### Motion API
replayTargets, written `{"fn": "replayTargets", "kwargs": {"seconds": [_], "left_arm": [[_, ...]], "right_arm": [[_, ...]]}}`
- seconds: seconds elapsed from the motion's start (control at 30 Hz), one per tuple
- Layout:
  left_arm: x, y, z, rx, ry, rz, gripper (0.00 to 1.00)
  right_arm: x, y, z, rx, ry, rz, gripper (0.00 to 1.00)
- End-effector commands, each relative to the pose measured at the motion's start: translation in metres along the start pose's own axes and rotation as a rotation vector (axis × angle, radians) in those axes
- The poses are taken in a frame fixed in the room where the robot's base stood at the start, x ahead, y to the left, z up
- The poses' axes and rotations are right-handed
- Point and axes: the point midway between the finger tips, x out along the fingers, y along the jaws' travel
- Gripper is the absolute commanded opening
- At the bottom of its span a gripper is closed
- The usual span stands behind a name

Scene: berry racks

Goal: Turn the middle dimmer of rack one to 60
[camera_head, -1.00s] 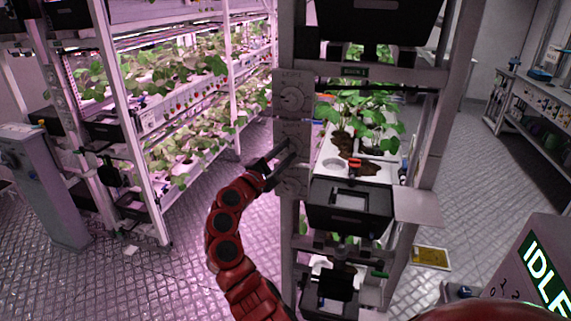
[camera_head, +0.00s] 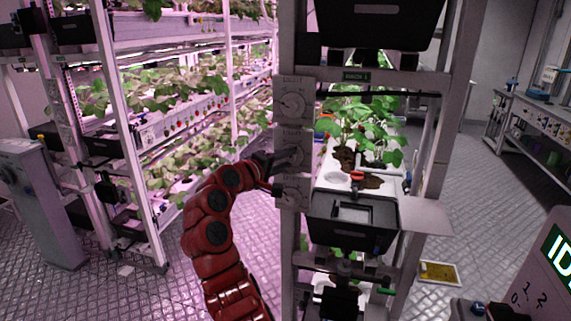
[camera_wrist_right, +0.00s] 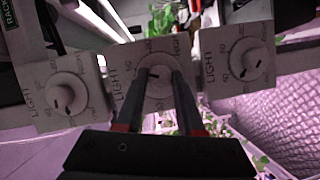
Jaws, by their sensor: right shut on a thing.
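The rack post carries a column of light dimmers, with an upper dimmer (camera_head: 292,104), a middle dimmer (camera_head: 297,154) and a lower dimmer (camera_head: 292,191). In the wrist view the middle dimmer (camera_wrist_right: 157,80) lies between two other dimmers (camera_wrist_right: 67,93) (camera_wrist_right: 245,62), and part of its dial is covered by the fingers. My right gripper (camera_head: 284,160) reaches in from the lower left. Its fingers (camera_wrist_right: 160,82) are shut on the middle knob, one on each side. A dark mark on the knob points roughly left; its exact reading is too blurred to tell. My left gripper is out of view.
A black bin (camera_head: 352,222) sits on the rack to the right of the dimmers, below potted plants (camera_head: 365,130). Another tall plant rack (camera_head: 130,150) stands at left. A yellow tray (camera_head: 438,272) lies on the floor at right. A workbench (camera_head: 535,100) stands far right.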

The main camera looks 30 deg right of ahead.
Motion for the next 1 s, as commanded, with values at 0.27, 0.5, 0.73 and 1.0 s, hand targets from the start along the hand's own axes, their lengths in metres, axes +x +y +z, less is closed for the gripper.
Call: {"fn": "replayTargets", "kwargs": {"seconds": [0.27,0.5,0.73,1.0], "left_arm": [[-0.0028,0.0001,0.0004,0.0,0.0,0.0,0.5],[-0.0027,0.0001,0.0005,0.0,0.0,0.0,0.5],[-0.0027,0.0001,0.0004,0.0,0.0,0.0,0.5],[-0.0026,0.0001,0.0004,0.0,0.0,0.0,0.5]], "right_arm": [[0.0003,-0.0009,0.0005,0.038,0.0,-0.018,0.0],[0.0002,-0.001,0.0004,0.039,0.0,-0.019,0.0],[0.0002,-0.0008,0.0003,0.039,0.0,-0.018,0.56],[0.0,-0.0003,0.0001,0.04,0.001,-0.017,0.67]]}}
